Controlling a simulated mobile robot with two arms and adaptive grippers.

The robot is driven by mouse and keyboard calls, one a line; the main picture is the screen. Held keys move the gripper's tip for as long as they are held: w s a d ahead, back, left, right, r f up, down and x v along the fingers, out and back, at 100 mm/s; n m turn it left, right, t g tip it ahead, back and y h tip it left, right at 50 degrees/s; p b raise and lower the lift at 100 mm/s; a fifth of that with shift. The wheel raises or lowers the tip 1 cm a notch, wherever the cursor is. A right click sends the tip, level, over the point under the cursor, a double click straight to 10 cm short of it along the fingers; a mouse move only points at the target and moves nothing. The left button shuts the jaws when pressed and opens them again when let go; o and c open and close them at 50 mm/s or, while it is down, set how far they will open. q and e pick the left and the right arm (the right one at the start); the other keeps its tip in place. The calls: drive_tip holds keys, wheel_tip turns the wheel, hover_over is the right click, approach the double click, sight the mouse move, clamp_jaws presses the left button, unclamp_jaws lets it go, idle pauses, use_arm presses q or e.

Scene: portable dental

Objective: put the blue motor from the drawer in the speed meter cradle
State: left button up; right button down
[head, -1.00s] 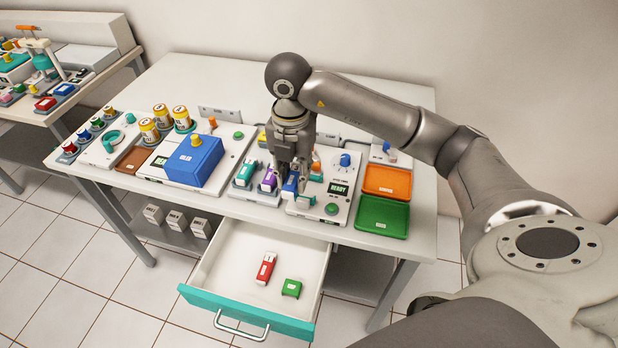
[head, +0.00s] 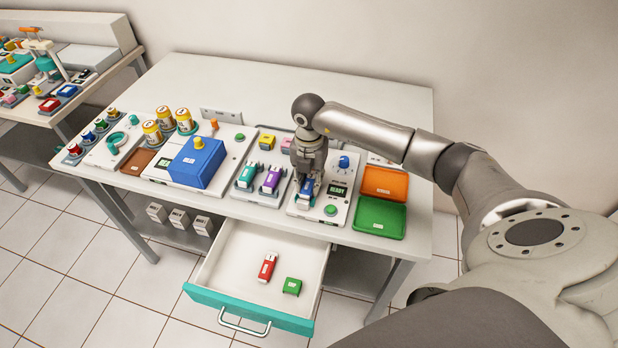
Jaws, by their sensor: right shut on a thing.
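The blue motor (head: 305,188) is at the left part of the white speed meter (head: 331,211), over its cradle. The speed meter has a READY display and a green button. My right gripper (head: 308,178) points down from above and is shut on the blue motor. The fingers cover part of the motor and most of the cradle, so I cannot tell whether the motor rests fully in it. The open drawer (head: 230,255) below holds a red motor (head: 268,266) and a green block (head: 292,286). My left gripper is not in view.
Left of the speed meter, a tray holds a teal motor (head: 247,176) and a purple motor (head: 271,180). Orange (head: 385,183) and green (head: 380,216) trays are to the right. A blue box (head: 197,163) stands further left. The table's back is clear.

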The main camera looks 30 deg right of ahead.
sight(309, 182)
drive_tip(key=shift+f, duration=0.15)
drive_tip(key=c, duration=1.2)
unclamp_jaws()
drive_tip(key=shift+o, duration=0.2)
drive_tip(key=shift+r, duration=0.7)
wheel_tip(309, 182, up, 11)
drive_tip(key=b, duration=0.2)
drive_tip(key=shift+b, duration=0.3)
drive_tip(key=shift+s+f, duration=0.1)
